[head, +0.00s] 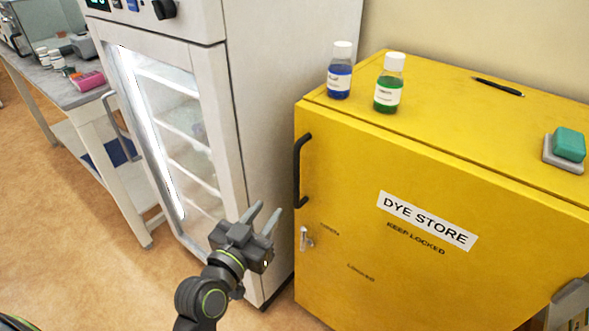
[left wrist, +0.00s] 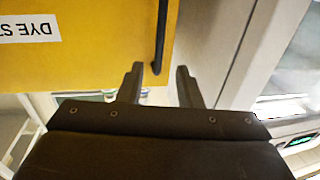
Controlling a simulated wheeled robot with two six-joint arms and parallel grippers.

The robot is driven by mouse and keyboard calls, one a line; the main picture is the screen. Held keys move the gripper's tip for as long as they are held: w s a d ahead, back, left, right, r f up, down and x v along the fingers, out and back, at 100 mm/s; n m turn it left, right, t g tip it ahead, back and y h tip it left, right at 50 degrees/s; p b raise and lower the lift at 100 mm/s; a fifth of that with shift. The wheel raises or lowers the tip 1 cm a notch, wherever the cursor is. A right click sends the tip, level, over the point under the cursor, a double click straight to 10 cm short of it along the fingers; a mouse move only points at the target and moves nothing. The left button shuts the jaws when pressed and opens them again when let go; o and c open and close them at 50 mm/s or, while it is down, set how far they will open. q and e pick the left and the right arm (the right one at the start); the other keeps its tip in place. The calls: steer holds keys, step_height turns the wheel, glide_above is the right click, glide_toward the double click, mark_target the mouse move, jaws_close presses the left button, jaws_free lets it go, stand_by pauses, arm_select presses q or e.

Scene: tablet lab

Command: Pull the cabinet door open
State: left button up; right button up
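The yellow cabinet (head: 430,145) stands at the right of the head view. Its front door (head: 370,270) carries a DYE STORE, KEEP LOCKED label (head: 427,222) and looks closed. A black vertical bar handle (head: 298,170) sits near the door's left edge, with a small metal latch (head: 306,239) below it. My left gripper (head: 264,212) is open and empty, left of and below the handle. In the left wrist view the handle (left wrist: 161,35) shows between the open fingers (left wrist: 160,72), beyond their tips, apparently untouched.
A blue-filled bottle (head: 340,78), a green-filled bottle (head: 388,90), a pen (head: 498,87) and a green block (head: 568,145) on a grey base rest on the cabinet top. A white glass-door unit (head: 235,110) stands close at left. The floor (head: 60,220) at left is free.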

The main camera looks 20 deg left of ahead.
mark_target(295, 174)
arm_select(q)
steer(key=w, duration=0.4)
steer(key=w+d+p, duration=0.1)
steer(key=w, duration=0.4)
steer(key=w+d+p, duration=0.1)
steer(key=w, duration=0.3)
steer(key=shift+w, duration=0.2)
steer(key=shift+w+d, duration=0.1)
steer(key=shift+w, duration=0.45)
arm_select(e)
steer(key=shift+s+a+r, duration=0.1)
steer(key=shift+r, duration=0.55)
steer(key=shift+s+a+r, duration=0.1)
steer(key=shift+r, duration=0.5)
arm_select(q)
steer(key=shift+c, duration=0.4)
jaws_close()
